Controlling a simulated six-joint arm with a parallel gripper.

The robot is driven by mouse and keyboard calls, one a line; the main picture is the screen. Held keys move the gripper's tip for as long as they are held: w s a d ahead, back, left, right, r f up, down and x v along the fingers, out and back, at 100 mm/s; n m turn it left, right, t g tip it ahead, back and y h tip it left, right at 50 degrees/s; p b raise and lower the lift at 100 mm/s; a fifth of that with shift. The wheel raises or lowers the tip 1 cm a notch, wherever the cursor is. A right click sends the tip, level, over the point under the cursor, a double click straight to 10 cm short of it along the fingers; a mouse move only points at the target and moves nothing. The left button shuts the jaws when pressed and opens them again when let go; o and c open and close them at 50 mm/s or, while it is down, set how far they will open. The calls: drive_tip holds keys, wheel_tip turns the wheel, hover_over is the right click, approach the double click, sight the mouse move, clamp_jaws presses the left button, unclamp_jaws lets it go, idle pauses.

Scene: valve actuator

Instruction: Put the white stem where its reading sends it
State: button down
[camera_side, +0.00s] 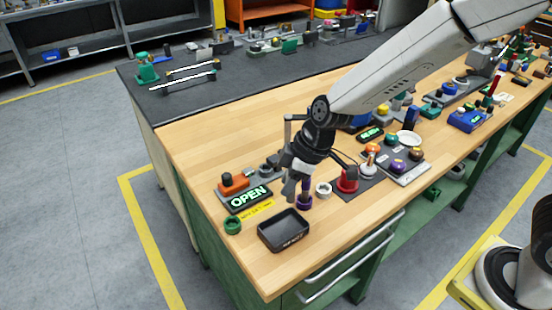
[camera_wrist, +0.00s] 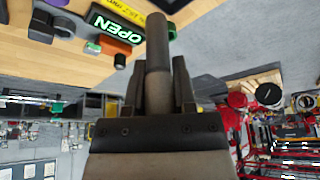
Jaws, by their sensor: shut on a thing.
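My gripper (camera_side: 291,186) points down over the near part of the wooden bench. In the wrist view my gripper (camera_wrist: 158,95) is shut on a plain cylindrical stem (camera_wrist: 158,50), which looks dark grey in shade. I cannot tell from its colour whether it is the white stem. In the side view the fingers hide most of it. A lit display reading OPEN (camera_side: 249,198) stands left of the gripper; it also shows in the wrist view (camera_wrist: 117,27). A second green display (camera_side: 370,133) is too small to read.
A black tray (camera_side: 265,232) lies below the gripper. A purple ring holder (camera_side: 305,203) is close beside it, then a white ring (camera_side: 323,189) and a red holder (camera_side: 347,181). A green ring holder (camera_side: 232,226) stands left.

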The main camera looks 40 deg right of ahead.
sight(288, 201)
drive_tip(key=shift+f, duration=0.15)
drive_tip(key=shift+f, duration=2.85)
drive_tip(key=shift+c, duration=1.8)
unclamp_jaws()
drive_tip(key=shift+s+r, duration=0.1)
drive_tip(key=v, duration=0.7)
drive_tip(key=shift+d+r, duration=0.2)
drive_tip(key=shift+r, duration=0.05)
